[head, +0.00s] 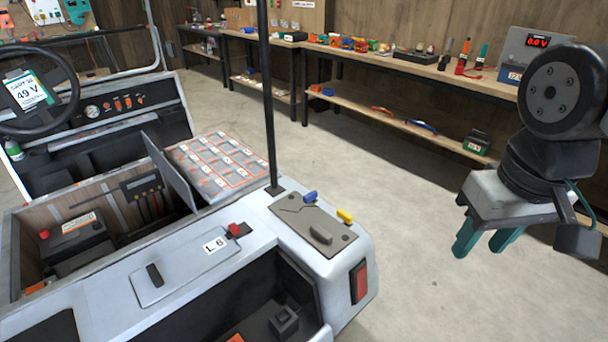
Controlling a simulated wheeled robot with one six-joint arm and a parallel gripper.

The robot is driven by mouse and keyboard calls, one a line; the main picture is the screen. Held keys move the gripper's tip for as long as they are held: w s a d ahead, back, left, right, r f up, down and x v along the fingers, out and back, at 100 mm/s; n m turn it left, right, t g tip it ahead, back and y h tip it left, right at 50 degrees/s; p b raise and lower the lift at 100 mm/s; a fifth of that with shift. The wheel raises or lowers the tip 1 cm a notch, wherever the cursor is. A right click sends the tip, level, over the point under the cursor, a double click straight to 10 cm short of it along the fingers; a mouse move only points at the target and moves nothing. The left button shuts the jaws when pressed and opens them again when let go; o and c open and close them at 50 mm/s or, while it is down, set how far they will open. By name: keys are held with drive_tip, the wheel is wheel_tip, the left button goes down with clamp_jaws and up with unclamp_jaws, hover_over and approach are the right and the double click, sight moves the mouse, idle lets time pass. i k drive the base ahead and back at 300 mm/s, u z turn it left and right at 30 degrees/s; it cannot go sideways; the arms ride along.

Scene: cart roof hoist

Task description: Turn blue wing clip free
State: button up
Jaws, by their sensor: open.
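The blue wing clip (310,197) sits on the back edge of a grey plate (292,228) on the cart's rear corner, near the foot of the black roof post (268,110). A yellow clip (344,215) sits to its right on the same plate, and a dark oval knob (320,234) is in front. My gripper (487,242) hangs at the right of the view, with two teal fingers pointing down. The fingers are apart with nothing between them. It is well to the right of the blue clip, touching nothing.
The cart's open bay (95,215) holds a black battery (75,243). A red latch (236,230) sits on the white deck. A workbench (400,69) with tools, small parts and a 0.0 V meter (537,50) runs along the back wall. The floor between cart and bench is clear.

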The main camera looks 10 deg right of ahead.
sight(312, 196)
drive_tip(key=z, duration=0.55)
drive_tip(key=k, duration=0.6)
drive_tip(key=z, duration=0.6)
drive_tip(key=i, duration=0.7)
drive_tip(key=u, duration=0.75)
drive_tip(key=i, duration=0.65)
drive_tip(key=u, duration=1)
drive_tip(key=i, duration=0.2)
drive_tip(key=u, duration=0.25)
